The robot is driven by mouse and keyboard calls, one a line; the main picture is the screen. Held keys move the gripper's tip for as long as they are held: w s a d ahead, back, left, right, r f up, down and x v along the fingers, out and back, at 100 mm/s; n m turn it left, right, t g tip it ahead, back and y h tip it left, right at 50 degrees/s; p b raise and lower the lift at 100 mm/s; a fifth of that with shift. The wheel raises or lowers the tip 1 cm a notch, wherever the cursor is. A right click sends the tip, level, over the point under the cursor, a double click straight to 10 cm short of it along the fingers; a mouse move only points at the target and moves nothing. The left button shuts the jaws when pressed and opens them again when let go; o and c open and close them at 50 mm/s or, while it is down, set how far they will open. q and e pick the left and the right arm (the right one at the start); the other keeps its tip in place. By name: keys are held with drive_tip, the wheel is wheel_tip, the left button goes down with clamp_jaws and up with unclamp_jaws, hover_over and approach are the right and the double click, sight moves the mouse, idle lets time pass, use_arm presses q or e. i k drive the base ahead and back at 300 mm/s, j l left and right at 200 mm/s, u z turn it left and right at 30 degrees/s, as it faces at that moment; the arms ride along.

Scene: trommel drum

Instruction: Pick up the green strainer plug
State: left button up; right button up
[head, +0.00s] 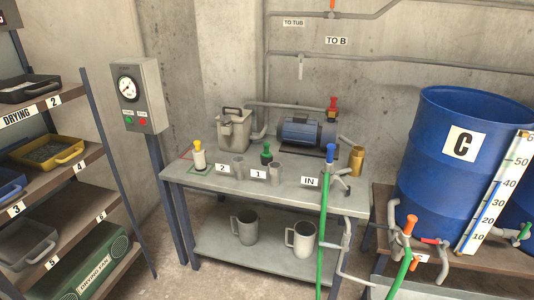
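A small plug with a green top and a dark body (266,155) stands upright on the grey metal table, just behind the cup near the "1" label. It looks like the green strainer plug, but its details are too small to tell. Neither of my grippers is in the head view.
A yellow-topped white plug (198,157), metal cups (275,173), a grey canister (234,130), a blue motor (300,131) and a brass cylinder (356,160) stand on the table (230,188). A blue-topped green hose (325,220) rises at its front right. Blue drum C (425,170) stands right.

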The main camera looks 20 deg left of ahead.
sight(266, 154)
drive_tip(key=i+j+z, duration=0.2)
drive_tip(key=j, duration=0.25)
drive_tip(key=i+j+z, duration=0.15)
drive_tip(key=i+j, duration=0.25)
drive_tip(key=j, duration=0.1)
